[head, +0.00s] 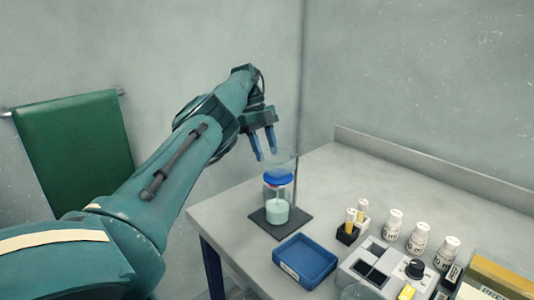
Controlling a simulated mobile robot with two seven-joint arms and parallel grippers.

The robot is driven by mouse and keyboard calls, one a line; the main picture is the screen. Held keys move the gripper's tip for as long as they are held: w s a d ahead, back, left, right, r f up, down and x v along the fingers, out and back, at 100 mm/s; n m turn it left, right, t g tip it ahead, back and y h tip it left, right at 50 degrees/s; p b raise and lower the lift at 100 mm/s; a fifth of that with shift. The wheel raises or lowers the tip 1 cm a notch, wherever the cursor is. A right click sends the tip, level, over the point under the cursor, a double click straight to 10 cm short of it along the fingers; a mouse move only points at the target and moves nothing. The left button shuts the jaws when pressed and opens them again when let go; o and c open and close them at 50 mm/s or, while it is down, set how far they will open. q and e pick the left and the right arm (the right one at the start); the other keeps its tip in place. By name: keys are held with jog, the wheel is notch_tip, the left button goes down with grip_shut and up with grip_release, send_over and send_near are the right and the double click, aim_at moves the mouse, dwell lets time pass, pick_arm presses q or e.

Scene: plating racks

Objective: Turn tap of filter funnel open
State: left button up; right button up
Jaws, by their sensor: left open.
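The filter funnel (288,160) is a clear glass vessel on a thin upright rod, near the table's left corner. A blue round part (278,178) sits below its glass; I cannot tell a separate tap handle at this size. Under it a clear jar (277,212) with pale green contents stands on a dark square base (297,222). My left gripper (265,150) points down with two blue fingers, open and empty. Its fingertips are beside or in front of the funnel's upper left rim; I cannot tell whether they touch. My right gripper is not in view.
A blue tray (305,262) lies in front of the base. To the right are small vials in a black holder (347,233), several white bottles (418,238) and a grey device with a black knob (415,268). The table's back right is clear. A green cloth (72,150) hangs at left.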

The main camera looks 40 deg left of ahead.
pick_arm(q)
jog(key=m+y+b, duration=0.4)
jog(key=m, duration=0.2)
send_near(274, 178)
jog(key=f, duration=0.5)
jog(key=f+b, duration=0.1)
jog(key=f, duration=0.2)
jog(key=shift+d+f, duration=0.25)
jog(key=shift+f, duration=0.1)
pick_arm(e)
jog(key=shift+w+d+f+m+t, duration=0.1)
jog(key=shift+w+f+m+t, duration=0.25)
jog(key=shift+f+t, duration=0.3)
pick_arm(q)
jog(key=shift+c, duration=0.4)
grip_shut()
